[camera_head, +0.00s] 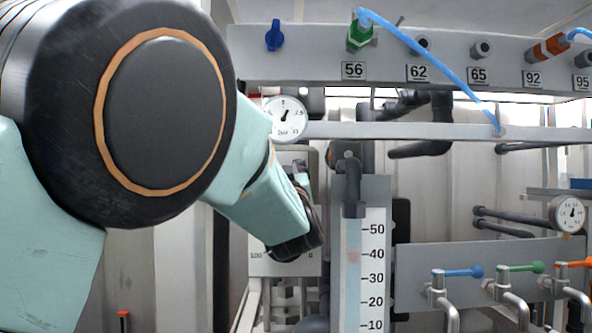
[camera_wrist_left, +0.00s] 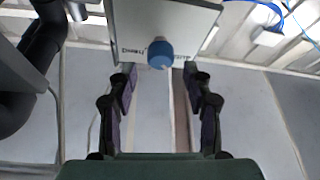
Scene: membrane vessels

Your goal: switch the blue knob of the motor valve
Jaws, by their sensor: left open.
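The motor valve's blue knob (camera_wrist_left: 160,54) shows in the left wrist view, on the edge of a pale box (camera_wrist_left: 165,20) with small dark lettering. My left gripper (camera_wrist_left: 160,82) is open in that view, its two dark fingers apart with nothing between them. The knob appears just beyond the fingertips, roughly centred between them, with no visible contact. In the head view my left arm covers the knob and the fingers. Part of a pale plate marked 100 and 0 (camera_head: 285,268) shows behind and below my wrist. My right gripper is in neither view.
An upper panel (camera_head: 455,50) carries another blue knob (camera_head: 274,36), a green connector (camera_head: 360,33) and a blue hose. A scaled column (camera_head: 374,270) stands right of my wrist. A gauge (camera_head: 285,119) sits above it. Taps with coloured levers are at lower right.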

